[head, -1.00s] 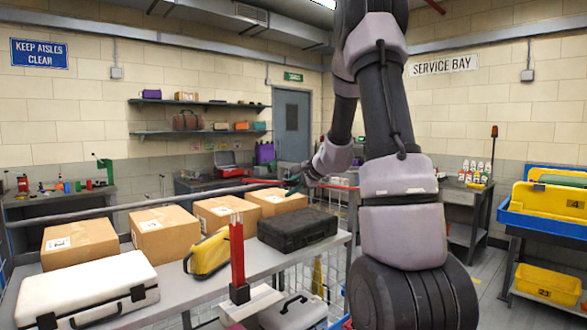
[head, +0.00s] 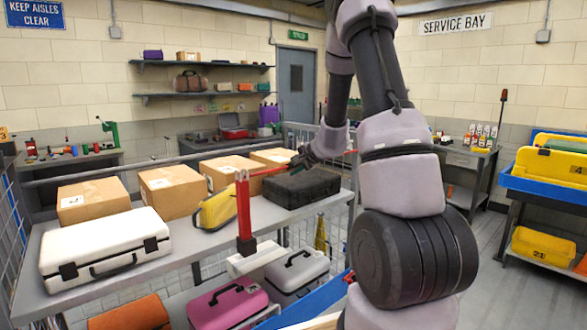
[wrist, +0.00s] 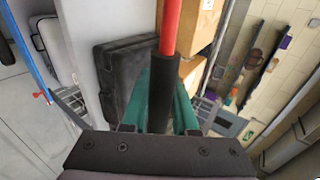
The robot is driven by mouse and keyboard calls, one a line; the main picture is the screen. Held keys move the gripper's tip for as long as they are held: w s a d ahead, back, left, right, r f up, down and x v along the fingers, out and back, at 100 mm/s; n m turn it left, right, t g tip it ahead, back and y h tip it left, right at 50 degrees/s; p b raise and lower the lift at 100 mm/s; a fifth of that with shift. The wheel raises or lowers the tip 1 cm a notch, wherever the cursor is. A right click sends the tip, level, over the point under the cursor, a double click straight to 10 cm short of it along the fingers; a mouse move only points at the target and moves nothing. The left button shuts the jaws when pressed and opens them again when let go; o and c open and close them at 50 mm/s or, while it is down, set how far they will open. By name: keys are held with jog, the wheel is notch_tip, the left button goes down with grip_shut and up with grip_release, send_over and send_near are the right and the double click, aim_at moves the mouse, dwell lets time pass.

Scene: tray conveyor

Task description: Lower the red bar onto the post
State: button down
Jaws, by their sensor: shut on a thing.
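My gripper (head: 304,160), with teal fingers, is shut on the red bar (head: 270,170) beyond the conveyor table. In the wrist view the red bar (wrist: 171,25) has a black sleeve between the teal fingers and runs out of the top edge. In the head view the bar reaches left from the gripper towards the top of the post. The post (head: 244,215) is upright and red, with a thin forked top, a black lower part and a white base. Bar and post top overlap in this view; I cannot tell whether they touch. I cannot make out the post in the wrist view.
The table (head: 190,245) carries several cardboard boxes (head: 170,190), a white case (head: 105,250), a yellow case (head: 216,207) and a black case (head: 300,187). A pink case (head: 228,303) and a grey case (head: 297,270) lie lower. Blue and yellow bins (head: 545,255) stand right.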

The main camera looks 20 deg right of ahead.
jog(key=c, duration=0.7)
grip_release()
jog(key=v, duration=1.1)
jog(key=shift+w+d, duration=0.1)
jog(key=s+a+r+n+g+y, duration=0.35)
jog(key=s+a+r+n, duration=0.35)
jog(key=s+a+r, duration=0.6)
jog(key=s+n+h, duration=0.1)
jog(key=s, duration=0.4)
jog(key=s+n+h, duration=0.1)
jog(key=s+h, duration=0.1)
jog(key=s, duration=0.2)
jog(key=s+n+h, duration=0.1)
jog(key=s, duration=0.4)
jog(key=shift+s+d+h, duration=0.25)
jog(key=shift+s, duration=0.05)
